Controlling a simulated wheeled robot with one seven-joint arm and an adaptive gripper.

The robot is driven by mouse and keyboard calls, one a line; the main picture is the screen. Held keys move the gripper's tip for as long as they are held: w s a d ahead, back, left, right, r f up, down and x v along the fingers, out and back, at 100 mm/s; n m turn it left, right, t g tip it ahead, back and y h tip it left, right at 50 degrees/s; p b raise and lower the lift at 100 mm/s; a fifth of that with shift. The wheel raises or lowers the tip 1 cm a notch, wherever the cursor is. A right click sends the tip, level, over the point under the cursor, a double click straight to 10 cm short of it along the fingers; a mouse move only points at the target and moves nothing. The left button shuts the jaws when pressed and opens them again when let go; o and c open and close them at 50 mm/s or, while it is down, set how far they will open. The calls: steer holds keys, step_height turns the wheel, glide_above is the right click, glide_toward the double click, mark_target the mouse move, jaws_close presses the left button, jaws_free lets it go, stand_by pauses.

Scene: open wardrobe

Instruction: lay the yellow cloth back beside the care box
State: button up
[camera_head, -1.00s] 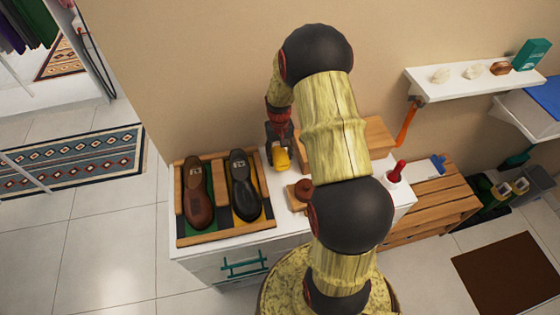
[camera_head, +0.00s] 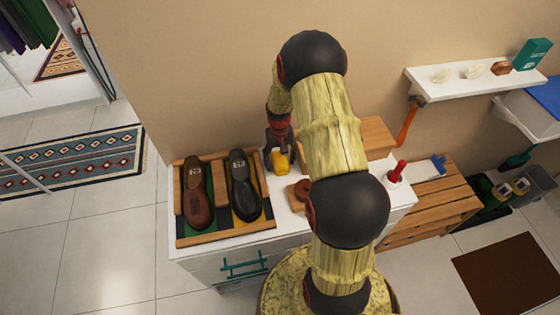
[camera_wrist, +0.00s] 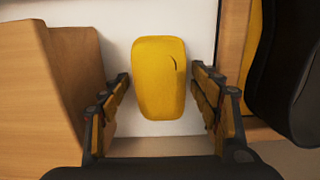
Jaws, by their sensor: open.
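The yellow cloth (camera_wrist: 158,85), a small folded pad, is on the white cabinet top between my fingers in the wrist view. It also shows below my gripper (camera_head: 280,153) in the head view (camera_head: 280,162). My gripper also shows in the wrist view (camera_wrist: 160,88); it is open, with one finger on each side of the cloth and narrow gaps between. The wooden care box (camera_wrist: 45,85) stands to the left of the cloth in the wrist view, apart from it. In the head view, my arm hides part of the care box (camera_head: 378,137).
A shoe tray (camera_head: 225,233) with a brown shoe (camera_head: 198,195) and a black shoe (camera_head: 243,185) lies left of my gripper. A wooden brush-like item (camera_head: 302,194) is close by, partly behind my arm. A red-handled item (camera_head: 397,172) stands at the right end.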

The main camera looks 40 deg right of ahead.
mark_target(280, 157)
steer(key=a+r+n+t+p, duration=0.1)
steer(key=a+r, duration=0.2)
steer(key=r, duration=0.8)
steer(key=a+r, duration=0.3)
steer(key=r, duration=0.8)
steer(key=s+a+r+n+t, duration=0.1)
steer(key=s+a+r, duration=0.1)
steer(key=a+r, duration=0.25)
steer(key=s+a+r+t, duration=0.1)
steer(key=s+a+r, duration=0.2)
steer(key=r, duration=0.2)
steer(key=s+a+r+n+t, duration=0.1)
steer(key=s+a+r, duration=0.3)
steer(key=s, duration=0.3)
steer(key=s+a+r+n+t, duration=0.2)
steer(key=s+a+r, duration=0.2)
steer(key=s+a, duration=0.2)
steer(key=shift+s+a, duration=0.2)
steer(key=shift+s, duration=0.85)
step_height(280, 157, down, 8)
steer(key=b, duration=0.7)
steer(key=shift+r, duration=0.2)
